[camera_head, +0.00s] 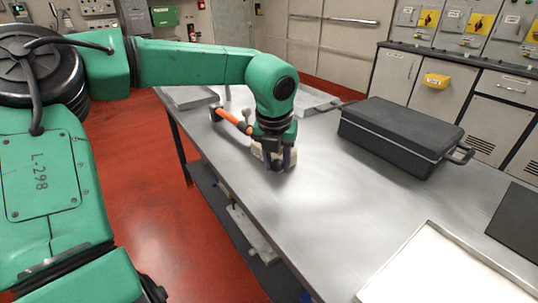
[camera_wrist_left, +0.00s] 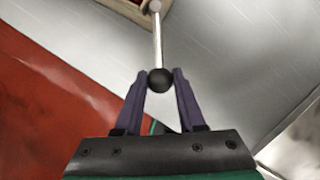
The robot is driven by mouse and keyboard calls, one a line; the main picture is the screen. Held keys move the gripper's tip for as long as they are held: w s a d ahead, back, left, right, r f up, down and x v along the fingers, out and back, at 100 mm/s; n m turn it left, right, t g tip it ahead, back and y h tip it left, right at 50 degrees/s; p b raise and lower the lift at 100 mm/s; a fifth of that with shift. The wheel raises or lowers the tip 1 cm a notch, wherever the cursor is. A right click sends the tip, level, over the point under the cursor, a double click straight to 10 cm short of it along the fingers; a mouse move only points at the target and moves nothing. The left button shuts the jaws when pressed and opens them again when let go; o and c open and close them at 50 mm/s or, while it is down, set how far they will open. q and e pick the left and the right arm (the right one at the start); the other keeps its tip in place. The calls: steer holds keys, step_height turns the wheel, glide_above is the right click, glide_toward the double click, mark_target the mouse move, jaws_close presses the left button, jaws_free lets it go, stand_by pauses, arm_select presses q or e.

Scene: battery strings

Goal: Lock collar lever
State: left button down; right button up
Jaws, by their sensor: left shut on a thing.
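The lever is a thin pale metal rod (camera_wrist_left: 157,40) with a round black knob (camera_wrist_left: 160,80) at its near end. My left gripper (camera_wrist_left: 160,76) is shut on the knob, one dark finger on each side of it in the left wrist view. The rod runs up to a beige part (camera_wrist_left: 128,10), cut off by the top edge; the collar itself cannot be made out there. In the head view my left gripper (camera_head: 276,162) points down at a cream-coloured part (camera_head: 258,152) on the bench and hides much of it. My right gripper is not in view.
An orange cable or handle (camera_head: 236,121) lies just behind my left gripper. A closed black case (camera_head: 395,130) stands on the metal bench (camera_head: 330,205) to the right. A white-topped tray (camera_head: 425,228) is at the front right. The bench between them is clear.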

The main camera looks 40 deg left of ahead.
arm_select(q)
steer(key=shift+w+d+f+n+b, duration=0.1)
steer(key=shift+w+d+n+b, duration=0.15)
steer(key=shift+d+n+b, duration=0.35)
steer(key=shift+w+d+n+y, duration=0.2)
steer(key=shift+n+y, duration=0.1)
steer(key=shift+n, duration=0.4)
steer(key=shift+b, duration=0.3)
steer(key=shift+w+d+n+g, duration=0.25)
steer(key=shift+d+n+g, duration=0.05)
steer(key=shift+n, duration=0.2)
steer(key=shift+w+d+n, duration=0.3)
steer(key=shift+d+n, duration=0.1)
steer(key=shift+n, duration=0.3)
steer(key=shift+y, duration=0.3)
steer(key=shift+w+d+n+g+p, duration=0.15)
steer(key=shift+w+d+n+p, duration=0.2)
steer(key=shift+n, duration=0.3)
steer(key=shift+w+d+n+g+p, duration=0.15)
steer(key=shift+w+d+n+p, duration=0.2)
steer(key=shift+n, duration=0.3)
steer(key=shift+a, duration=0.15)
